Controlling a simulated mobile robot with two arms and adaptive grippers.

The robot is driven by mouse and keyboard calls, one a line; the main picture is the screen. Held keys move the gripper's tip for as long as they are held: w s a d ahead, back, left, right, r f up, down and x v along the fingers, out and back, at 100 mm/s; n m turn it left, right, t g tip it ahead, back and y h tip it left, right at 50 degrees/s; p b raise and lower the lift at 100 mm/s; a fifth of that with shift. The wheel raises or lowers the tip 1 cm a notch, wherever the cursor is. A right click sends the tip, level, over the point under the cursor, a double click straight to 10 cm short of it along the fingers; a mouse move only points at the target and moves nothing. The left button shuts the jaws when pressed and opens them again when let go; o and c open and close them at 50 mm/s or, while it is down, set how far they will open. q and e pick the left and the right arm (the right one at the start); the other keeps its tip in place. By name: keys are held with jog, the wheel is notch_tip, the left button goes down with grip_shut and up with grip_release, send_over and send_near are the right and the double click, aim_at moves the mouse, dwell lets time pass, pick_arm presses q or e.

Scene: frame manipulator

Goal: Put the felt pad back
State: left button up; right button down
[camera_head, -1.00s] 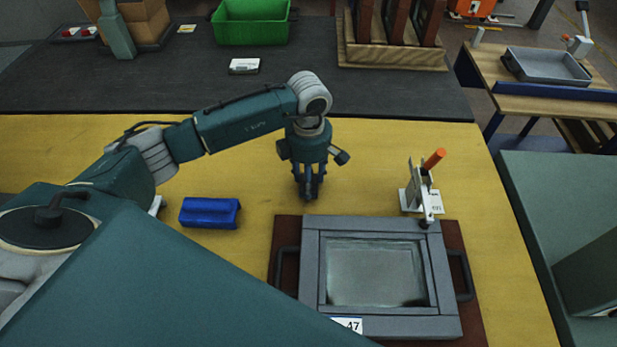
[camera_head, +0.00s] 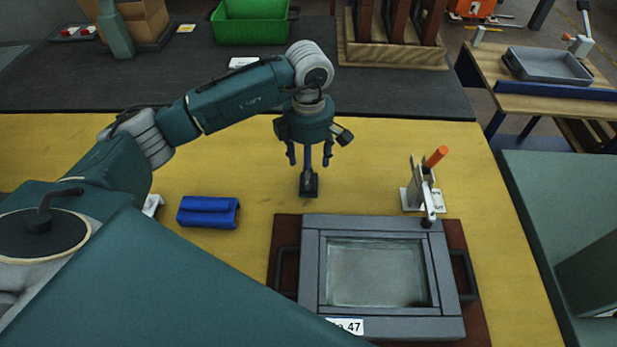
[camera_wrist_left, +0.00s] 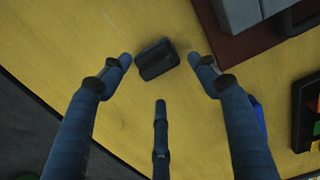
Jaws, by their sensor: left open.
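A small dark block with a raised grip, which seems to be the felt pad (camera_head: 309,187), sits on the yellow table just behind the framed panel. It also shows in the left wrist view (camera_wrist_left: 156,60), apparently resting on the table. My left gripper (camera_head: 309,163) is above it, pointing down with its fingers spread. In the left wrist view my left gripper (camera_wrist_left: 160,65) has fingers on either side of the block, with visible gaps and no contact seen. My right gripper is out of view.
The grey frame (camera_head: 312,262) with a glass pane lies on a brown board at the front. A toggle clamp (camera_head: 421,188) with an orange handle stands at its back right. A blue block (camera_head: 208,212) lies left. The yellow table (camera_head: 400,140) is clear behind.

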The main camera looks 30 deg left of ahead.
pick_arm(q)
notch_tip(320, 180, up, 7)
jog(key=b, duration=0.1)
jog(key=shift+s+f, duration=0.1)
jog(key=shift+f, duration=0.1)
dwell(0.5)
